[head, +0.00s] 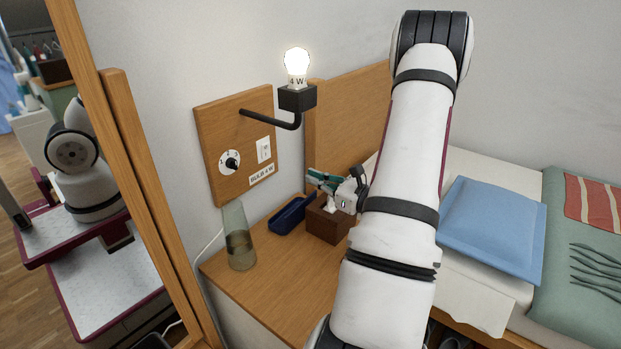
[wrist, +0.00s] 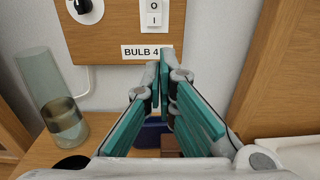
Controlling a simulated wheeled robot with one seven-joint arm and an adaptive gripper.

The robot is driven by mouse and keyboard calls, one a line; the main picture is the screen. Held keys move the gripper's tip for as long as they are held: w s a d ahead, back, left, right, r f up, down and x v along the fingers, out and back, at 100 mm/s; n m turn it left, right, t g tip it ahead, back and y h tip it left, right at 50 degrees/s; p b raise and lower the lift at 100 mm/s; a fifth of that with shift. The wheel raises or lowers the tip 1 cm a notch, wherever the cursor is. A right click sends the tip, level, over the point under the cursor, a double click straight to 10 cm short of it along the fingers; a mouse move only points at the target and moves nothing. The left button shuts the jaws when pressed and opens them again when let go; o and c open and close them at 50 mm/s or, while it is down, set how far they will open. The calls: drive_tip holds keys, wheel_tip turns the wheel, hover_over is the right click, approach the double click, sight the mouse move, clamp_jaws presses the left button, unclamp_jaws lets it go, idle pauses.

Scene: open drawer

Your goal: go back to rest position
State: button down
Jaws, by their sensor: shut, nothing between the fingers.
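My gripper (head: 316,178) has teal finger pads and is shut with nothing between the fingers. In the head view it hovers above a brown box on the bedside table, pointing left towards the wall panel. In the wrist view the fingertips (wrist: 165,68) meet just below the switch and in front of the "BULB 4 W" label (wrist: 140,52). My white arm crosses the middle of the head view and hides part of the table and bed.
The bedside table (head: 255,290) holds a glass vase (head: 238,240), a dark blue tray (head: 285,218) and the brown box (head: 325,227). A lit bulb (head: 297,62) stands on a bracket from the wooden panel (head: 215,120). A bed with a blue pillow (head: 490,225) is at right, a mirror frame at left.

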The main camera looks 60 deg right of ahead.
drive_tip(key=shift+w+r, duration=0.1)
drive_tip(key=w+a+r+n+g+y, duration=0.25)
drive_tip(key=a+r+n+y, duration=0.2)
drive_tip(key=a, duration=0.45)
drive_tip(key=w+a+r+n+g+y, duration=0.1)
drive_tip(key=a+r+n+g+y, duration=0.25)
drive_tip(key=a+n, duration=0.4)
drive_tip(key=w+a+r+n+g+y, duration=0.1)
drive_tip(key=a+r+n+g+y, duration=0.25)
drive_tip(key=a, duration=0.75)
drive_tip(key=s+a+r+n+g+h, duration=0.2)
drive_tip(key=s+a+n+g, duration=0.7)
drive_tip(key=s+a+n, duration=0.55)
drive_tip(key=s+d+n+t+h, duration=0.1)
drive_tip(key=s+d+n+h, duration=0.3)
drive_tip(key=s+n+h, duration=0.45)
wheel_tip(320, 180, up, 25)
drive_tip(key=s+m+t+p, duration=0.2)
drive_tip(key=t+p, duration=0.2)
drive_tip(key=p, duration=1.9)
